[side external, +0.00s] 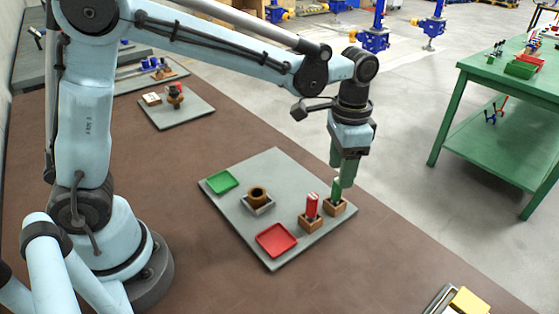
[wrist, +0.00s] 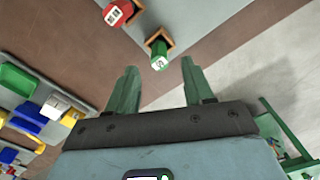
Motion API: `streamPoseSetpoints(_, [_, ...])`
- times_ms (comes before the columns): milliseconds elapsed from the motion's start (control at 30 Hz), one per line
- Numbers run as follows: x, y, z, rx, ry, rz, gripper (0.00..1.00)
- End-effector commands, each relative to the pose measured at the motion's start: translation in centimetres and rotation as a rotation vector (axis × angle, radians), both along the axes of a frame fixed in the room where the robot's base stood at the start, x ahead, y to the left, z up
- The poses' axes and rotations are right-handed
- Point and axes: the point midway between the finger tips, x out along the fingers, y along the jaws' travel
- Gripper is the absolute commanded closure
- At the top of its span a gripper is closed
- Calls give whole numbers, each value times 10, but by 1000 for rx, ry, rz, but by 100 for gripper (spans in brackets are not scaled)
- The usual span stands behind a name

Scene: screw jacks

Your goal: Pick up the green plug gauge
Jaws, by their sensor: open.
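The green plug gauge (side external: 337,189) stands in a small wooden block (side external: 335,207) at the right corner of the grey board. In the wrist view the green plug gauge (wrist: 159,59) shows its pale marked end, with its wooden block (wrist: 157,38) behind it. My gripper (side external: 342,177) points down just above the gauge. In the wrist view my gripper (wrist: 157,70) has its two green fingers spread, with nothing between them. The gauge appears just beyond the gap between the fingertips. I cannot tell the exact height between them.
A red plug gauge (side external: 312,205) stands in its own wooden block close to the left. The grey board (side external: 232,205) also holds a red tray (side external: 276,240), a green tray (side external: 222,181) and a brown ring (side external: 258,194) on a grey base. Bare brown tabletop lies in front.

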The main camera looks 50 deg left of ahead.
Motion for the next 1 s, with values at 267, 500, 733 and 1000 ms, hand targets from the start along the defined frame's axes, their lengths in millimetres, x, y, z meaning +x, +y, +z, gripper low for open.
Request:
streamPoseSetpoints(267, [-1,0,-20,0,0,1,48])
streamPoseSetpoints(500, [-1,0,-50,-1,-1,0,48])
streamPoseSetpoints(733, [-2,1,-56,-1,-2,0,48])
streamPoseSetpoints(1000, [-2,1,-56,-1,-1,0,73])
